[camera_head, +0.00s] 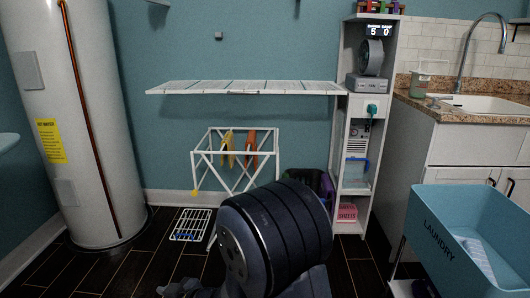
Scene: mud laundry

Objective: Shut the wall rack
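The wall rack (245,87) is a white slatted panel on the blue wall. It stands out about level, in its open position, with a small dark handle or catch at the middle of its front edge. Its right end comes close to the tall white shelf unit; I cannot tell if they touch. A dark, ribbed link of my arm fills the bottom middle, below and in front of the rack.
A white drying stand (236,158) with yellow and orange cloths stands below the rack. A white water heater (75,120) is at left, the shelf unit (383,140) right of the rack. A blue laundry bin (468,240) is at front right, by the sink counter (463,113). A wire grid (191,224) lies on the floor.

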